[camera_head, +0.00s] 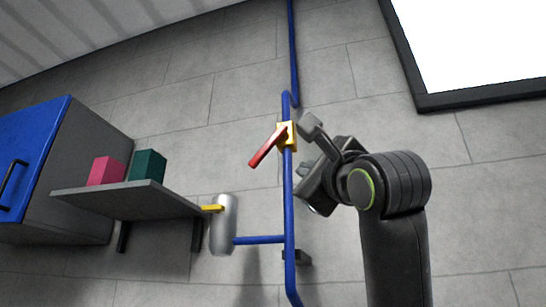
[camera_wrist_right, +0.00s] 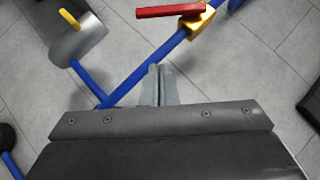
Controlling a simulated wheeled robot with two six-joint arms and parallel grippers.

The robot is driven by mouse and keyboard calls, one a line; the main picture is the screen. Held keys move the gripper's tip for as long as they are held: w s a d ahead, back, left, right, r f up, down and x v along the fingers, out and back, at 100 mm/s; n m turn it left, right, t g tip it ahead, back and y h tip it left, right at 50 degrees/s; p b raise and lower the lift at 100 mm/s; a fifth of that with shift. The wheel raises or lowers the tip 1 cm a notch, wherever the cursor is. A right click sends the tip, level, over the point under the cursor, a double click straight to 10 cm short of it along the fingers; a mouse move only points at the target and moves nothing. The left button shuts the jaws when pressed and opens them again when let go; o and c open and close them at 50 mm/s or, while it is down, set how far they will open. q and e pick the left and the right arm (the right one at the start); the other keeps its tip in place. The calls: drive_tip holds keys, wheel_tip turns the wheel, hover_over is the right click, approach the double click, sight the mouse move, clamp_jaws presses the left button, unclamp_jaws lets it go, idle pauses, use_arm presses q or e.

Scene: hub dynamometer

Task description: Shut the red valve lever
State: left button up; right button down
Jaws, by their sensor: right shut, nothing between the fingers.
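The red valve lever (camera_head: 266,149) slants down to the left from the yellow valve body (camera_head: 289,142) on the blue upright pipe. It is neither in line with the pipe nor square to it. In the right wrist view the lever (camera_wrist_right: 168,11) lies near the top edge, left of the yellow body (camera_wrist_right: 200,22). My right gripper (camera_head: 304,169) is just right of the pipe, below the valve. In the right wrist view its fingers (camera_wrist_right: 161,72) are together and empty, apart from the lever. My left gripper is not in view.
A blue pipe (camera_head: 289,210) runs up the tiled wall, with a branch to a grey cylinder (camera_head: 223,228) with a yellow handle. A grey shelf (camera_head: 130,200) holds a pink block (camera_head: 105,171) and a green block (camera_head: 148,165). A blue-fronted cabinet (camera_head: 38,135) stands left. A black-framed white panel (camera_head: 470,45) is upper right.

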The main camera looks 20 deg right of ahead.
drive_tip(key=p, duration=0.6)
approach(270, 147)
drive_tip(key=w+d+f, duration=0.1)
drive_tip(key=w+d, duration=0.1)
drive_tip(key=w, duration=0.3)
drive_tip(key=w+a+r+p, duration=0.2)
drive_tip(key=p, duration=0.1)
drive_tip(key=shift+a+r, duration=0.1)
drive_tip(key=shift+a, duration=0.2)
